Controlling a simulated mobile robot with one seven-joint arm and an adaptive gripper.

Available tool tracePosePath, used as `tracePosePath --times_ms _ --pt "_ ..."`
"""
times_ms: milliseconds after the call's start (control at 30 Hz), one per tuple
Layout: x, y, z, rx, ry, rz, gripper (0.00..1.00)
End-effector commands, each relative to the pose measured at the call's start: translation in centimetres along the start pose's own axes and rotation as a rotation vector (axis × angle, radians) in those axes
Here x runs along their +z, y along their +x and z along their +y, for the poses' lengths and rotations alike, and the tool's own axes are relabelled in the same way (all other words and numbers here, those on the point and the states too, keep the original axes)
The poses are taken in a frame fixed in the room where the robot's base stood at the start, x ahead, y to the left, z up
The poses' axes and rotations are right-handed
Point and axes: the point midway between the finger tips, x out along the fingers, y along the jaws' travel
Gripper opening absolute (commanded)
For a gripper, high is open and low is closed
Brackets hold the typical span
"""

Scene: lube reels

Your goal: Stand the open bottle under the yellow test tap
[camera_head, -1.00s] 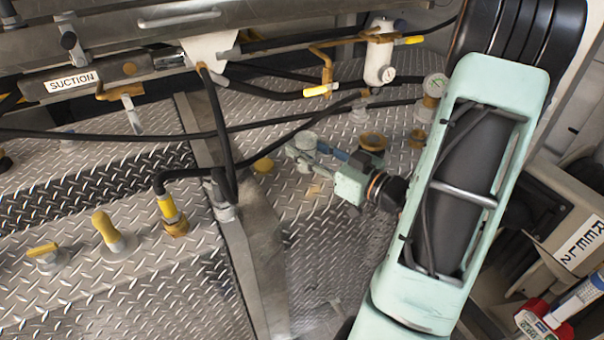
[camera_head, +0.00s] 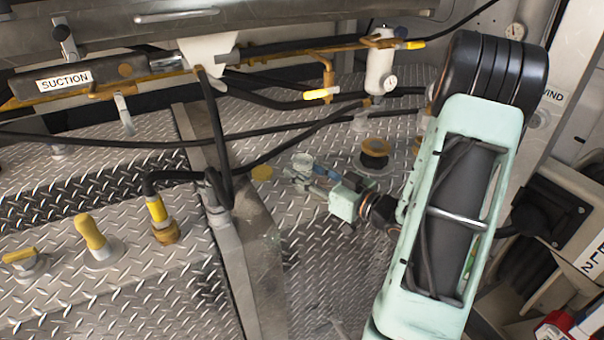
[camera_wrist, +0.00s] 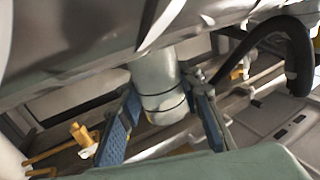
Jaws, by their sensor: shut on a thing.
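My gripper (camera_head: 306,176) is shut on a small pale grey bottle (camera_head: 302,161), which it holds from the side above or at the tread-plate deck. I cannot tell whether the bottle touches the deck. In the wrist view the bottle (camera_wrist: 158,85) is a pale cylinder with dark rings, between the blue fingers of my gripper (camera_wrist: 160,112). Its mouth is not clearly seen. A brass tap with a yellow handle (camera_head: 321,94), likely the test tap, hangs from the pipe behind the bottle and slightly right in the head view.
A yellow disc (camera_head: 262,173) lies left of the bottle; a brass-topped black fitting (camera_head: 374,151) stands right. Black hoses (camera_head: 290,124) cross behind. A metal beam (camera_head: 235,235) and yellow-handled valves (camera_head: 92,233) are at left. A white filter body (camera_head: 380,72) hangs at back right.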

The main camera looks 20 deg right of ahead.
Motion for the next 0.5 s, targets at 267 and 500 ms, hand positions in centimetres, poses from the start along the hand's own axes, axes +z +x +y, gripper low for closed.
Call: tracePosePath --times_ms 267,500 --pt "0.51 -0.01 0.00 0.000 0.000 0.000 0.11" --pt "0.35 -0.02 0.00 0.000 0.000 0.000 0.49"
